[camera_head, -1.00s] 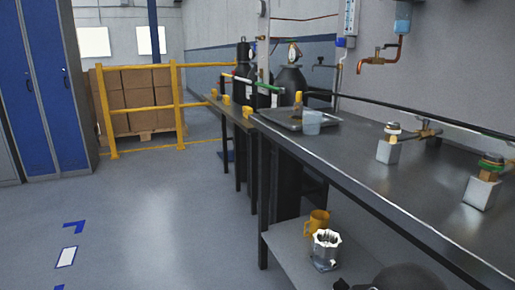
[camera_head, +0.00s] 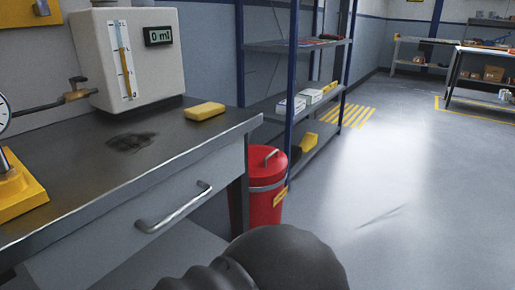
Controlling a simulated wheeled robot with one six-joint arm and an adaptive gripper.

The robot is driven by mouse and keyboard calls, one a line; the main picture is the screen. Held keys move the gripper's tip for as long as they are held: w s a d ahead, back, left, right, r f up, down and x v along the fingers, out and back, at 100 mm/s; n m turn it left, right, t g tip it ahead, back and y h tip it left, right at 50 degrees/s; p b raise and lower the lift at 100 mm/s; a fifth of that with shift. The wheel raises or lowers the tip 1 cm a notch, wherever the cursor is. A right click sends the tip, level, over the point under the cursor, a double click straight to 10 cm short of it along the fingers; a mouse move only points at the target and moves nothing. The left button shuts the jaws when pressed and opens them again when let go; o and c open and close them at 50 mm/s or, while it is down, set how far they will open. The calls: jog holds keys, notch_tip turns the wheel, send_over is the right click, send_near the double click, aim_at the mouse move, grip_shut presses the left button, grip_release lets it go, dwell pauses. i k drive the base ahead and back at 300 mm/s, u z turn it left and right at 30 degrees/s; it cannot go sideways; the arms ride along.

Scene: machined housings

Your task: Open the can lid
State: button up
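A red can (camera_head: 265,203) stands on the floor between the workbench and the blue shelf rack. Its lid (camera_head: 268,170) is red with a grey metal handle on top, and it sits on the can. A grey band runs around the can just below the lid, and a yellow label is on its side. The can's lower left is hidden by the workbench leg, and its base is hidden too. A dark rounded part of my own arm fills the bottom middle of the view. My gripper is not in view.
A workbench (camera_head: 60,190) with a handled drawer is at the left, bearing a yellow sponge (camera_head: 205,111) and a gauge box (camera_head: 128,55). A blue shelf rack (camera_head: 292,60) stands behind the can. The floor at the right (camera_head: 400,200) is clear.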

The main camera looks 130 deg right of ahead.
aim_at(255, 154)
jog(key=k, duration=1.6)
jog(key=z, duration=2.95)
